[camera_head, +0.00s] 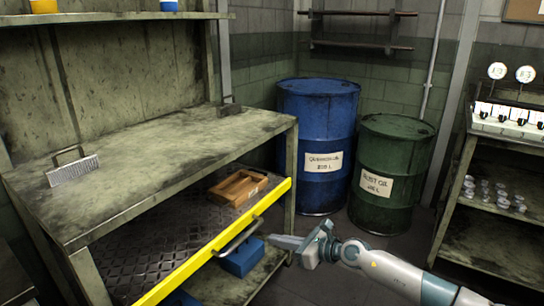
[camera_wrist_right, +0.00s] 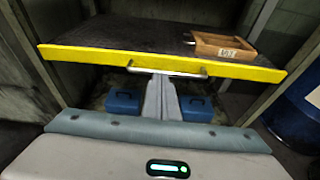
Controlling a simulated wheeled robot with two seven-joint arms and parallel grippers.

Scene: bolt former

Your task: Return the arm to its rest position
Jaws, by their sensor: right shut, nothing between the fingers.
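My right arm (camera_head: 395,272) comes in from the lower right in the head view. Its gripper (camera_head: 275,241) is shut and empty, pointing left, just right of the handle (camera_head: 240,236) of a yellow-fronted drawer (camera_head: 205,254). A small gap shows between fingertips and handle there. In the right wrist view the closed fingers (camera_wrist_right: 161,92) point ahead, their tips just below the handle (camera_wrist_right: 168,72) in the picture. The drawer's dark patterned floor (camera_head: 165,240) shows, with a wooden tray (camera_head: 238,188) on it. My left gripper is not in view.
The metal workbench (camera_head: 150,160) stands above the drawer; a blue box (camera_head: 241,258) sits on its lower shelf. Blue (camera_head: 317,125) and green (camera_head: 387,170) drums stand behind my right arm. A rack (camera_head: 480,235) with small metal parts is at the right. Some floor is clear between.

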